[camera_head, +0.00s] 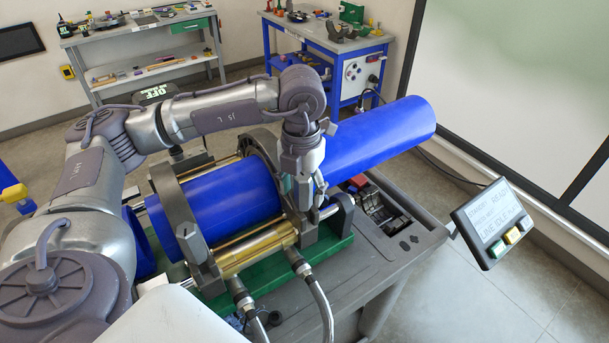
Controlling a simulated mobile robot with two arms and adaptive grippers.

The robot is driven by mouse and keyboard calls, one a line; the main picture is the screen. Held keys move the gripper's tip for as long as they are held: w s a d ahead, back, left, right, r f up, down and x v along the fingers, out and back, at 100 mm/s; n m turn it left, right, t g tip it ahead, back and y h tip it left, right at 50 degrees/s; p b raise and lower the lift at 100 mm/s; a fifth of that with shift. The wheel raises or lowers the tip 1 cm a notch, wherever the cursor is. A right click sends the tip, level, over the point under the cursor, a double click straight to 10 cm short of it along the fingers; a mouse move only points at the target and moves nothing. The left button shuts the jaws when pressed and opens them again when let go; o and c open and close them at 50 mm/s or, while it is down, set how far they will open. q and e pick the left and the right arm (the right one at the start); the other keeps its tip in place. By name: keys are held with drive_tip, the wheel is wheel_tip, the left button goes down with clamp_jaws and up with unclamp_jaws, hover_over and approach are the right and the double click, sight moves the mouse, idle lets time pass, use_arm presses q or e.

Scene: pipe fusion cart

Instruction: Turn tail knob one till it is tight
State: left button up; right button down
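My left arm comes in from the left and reaches over the fusion machine. My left gripper (308,192) points down at the grey clamp ring (268,146) around the long blue pipe. Its fingers are small and partly merged with the clamp, so I cannot tell whether they are open or shut on something. I cannot pick out tail knob one; the gripper and wrist cover that part of the clamp. The blue pipe (375,137) runs up to the right, and a blue pipe section (232,200) lies between the clamp rings. My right gripper is not in view.
A gold cylinder (255,250) with hoses lies along the cart's near side. A control panel (491,222) stands at the right. A blue workbench (335,45) and a grey shelf table (140,40) stand behind. Floor at the right is clear.

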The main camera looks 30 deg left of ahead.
use_arm(q)
clamp_jaws()
drive_tip(key=shift+f+m+b, duration=0.2)
drive_tip(key=shift+m+b, duration=0.5)
drive_tip(key=shift+m, duration=0.4)
drive_tip(key=shift+r+m, duration=0.2)
drive_tip(key=shift+m, duration=0.2)
drive_tip(key=shift+a+b, duration=0.1)
drive_tip(key=shift+b, duration=0.2)
drive_tip(key=shift+f+m+b, duration=0.2)
drive_tip(key=shift+m+b, duration=0.7)
drive_tip(key=shift+m, duration=0.2)
drive_tip(key=shift+r+m, duration=0.25)
drive_tip(key=shift+m, duration=0.15)
drive_tip(key=shift+a, duration=0.1)
